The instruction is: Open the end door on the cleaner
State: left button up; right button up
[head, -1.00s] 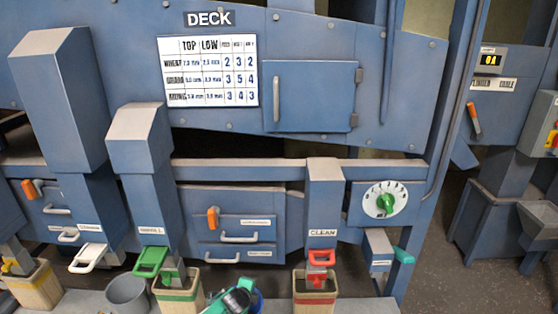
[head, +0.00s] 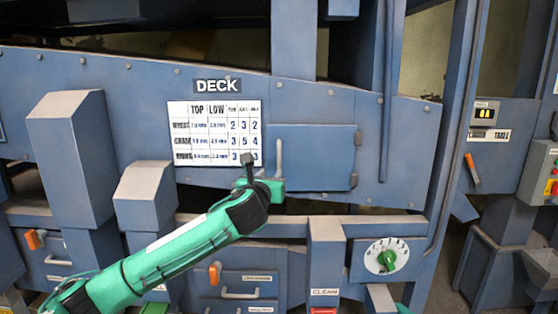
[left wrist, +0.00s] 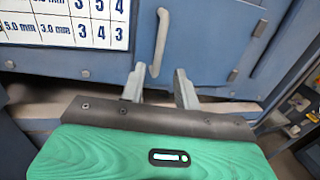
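The end door (head: 318,160) is a blue panel on the cleaner's sloping side, below and right of the DECK label. It looks shut, flush with the side. Its upright pale handle (head: 279,158) is at the left edge; hinges are at the right. My left gripper (head: 262,172) is by the lower end of the handle in the head view. In the left wrist view its two fingers (left wrist: 159,85) are apart and empty. The handle (left wrist: 159,42) there stands just beyond the gap between the fingertips, on the door (left wrist: 210,35).
A white number chart (head: 214,133) is left of the door. Below are a horizontal beam (head: 375,226), a dial (head: 387,257), drawers and a clean-grain spout (head: 325,260). Two box chutes (head: 70,140) stand at left. The space right of the handle is clear.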

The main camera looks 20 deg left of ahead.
aim_at(279, 162)
pick_arm(q)
jog(key=w+p, duration=0.1)
jog(key=w, duration=0.3)
jog(key=w+p, duration=0.1)
jog(key=w, duration=0.3)
jog(key=w+a+p, duration=0.1)
jog(key=w+p, duration=0.1)
jog(key=w, duration=0.2)
jog(key=shift+w, duration=0.2)
grip_shut()
